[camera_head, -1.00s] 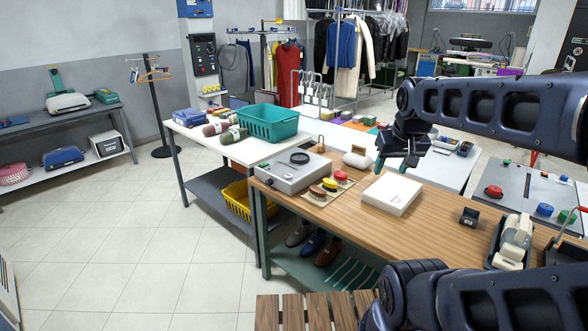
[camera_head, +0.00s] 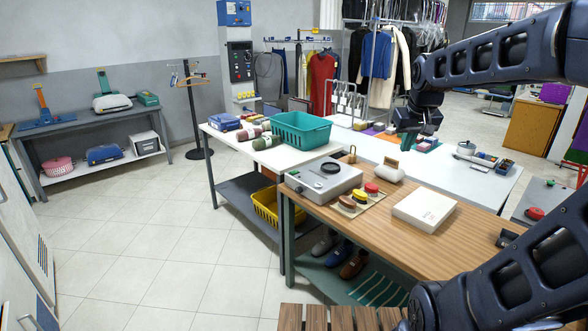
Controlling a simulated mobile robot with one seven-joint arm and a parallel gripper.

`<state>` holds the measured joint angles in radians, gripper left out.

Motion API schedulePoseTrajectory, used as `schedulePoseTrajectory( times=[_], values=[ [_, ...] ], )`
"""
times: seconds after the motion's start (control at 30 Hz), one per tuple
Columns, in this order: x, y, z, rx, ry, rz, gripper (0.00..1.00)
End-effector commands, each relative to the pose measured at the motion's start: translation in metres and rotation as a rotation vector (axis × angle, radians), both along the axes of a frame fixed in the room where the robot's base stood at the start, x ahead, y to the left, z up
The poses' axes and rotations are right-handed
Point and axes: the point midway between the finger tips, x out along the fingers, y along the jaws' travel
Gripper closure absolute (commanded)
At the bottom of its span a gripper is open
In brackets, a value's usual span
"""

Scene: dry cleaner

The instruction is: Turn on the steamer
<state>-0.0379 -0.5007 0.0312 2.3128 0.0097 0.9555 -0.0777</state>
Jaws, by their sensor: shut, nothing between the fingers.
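I cannot tell for sure which thing is the steamer. A grey box-shaped device (camera_head: 308,181) with a dark round part on top and small controls on its front stands at the left end of the wooden table. A white device with a green handle (camera_head: 112,103) stands on the grey bench at the far left. My gripper (camera_head: 416,140) is shut and empty, in the upper right of the picture, seen beyond the wooden table and apart from all three.
The wooden table (camera_head: 460,250) also bears a white box (camera_head: 424,209) and brushes with coloured tops (camera_head: 357,198). A teal basket (camera_head: 300,130) stands on a white table behind. A clothes rack (camera_head: 372,55) is at the back. The tiled floor (camera_head: 165,240) at left is clear.

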Motion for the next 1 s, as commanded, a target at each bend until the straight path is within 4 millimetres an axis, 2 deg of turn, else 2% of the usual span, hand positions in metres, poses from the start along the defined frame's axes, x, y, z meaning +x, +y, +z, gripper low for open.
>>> schedulePoseTrajectory(
  times=[0.03,0.53,1.0],
  values=[
    [0.013,0.004,0.004,-0.002,0.004,0.014,1.0],
    [0.134,0.049,0.022,-0.022,0.029,0.153,1.0],
    [0.246,0.103,0.009,-0.028,0.052,0.283,1.0]
  ],
)
